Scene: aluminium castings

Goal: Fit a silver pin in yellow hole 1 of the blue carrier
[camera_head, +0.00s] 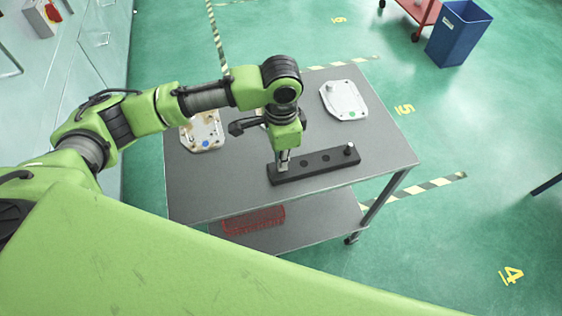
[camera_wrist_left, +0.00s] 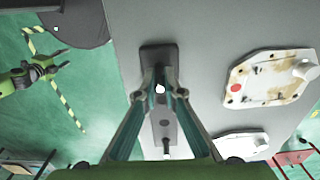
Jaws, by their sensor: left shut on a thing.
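My left gripper (camera_head: 283,162) points down over the left part of a black bar (camera_head: 308,167) with dark holes on the grey table. In the left wrist view its fingertips (camera_wrist_left: 160,84) are closed around a bright silver pin (camera_wrist_left: 160,90), above the bar (camera_wrist_left: 158,52). I cannot tell whether the pin's lower end is still in a hole. Another silver pin (camera_head: 348,148) stands upright at the bar's right end; it also shows in the left wrist view (camera_wrist_left: 167,152). My right gripper (camera_wrist_left: 63,60) is off to the left there, fingers apart, empty. I see no blue carrier or yellow hole.
Pale castings lie on the table (camera_head: 225,190): a stained one (camera_head: 203,132) at the left and a cleaner one (camera_head: 344,99) at the back right. A red crate (camera_head: 253,220) is on the lower shelf. A blue bin (camera_head: 458,35) stands on the floor beyond.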

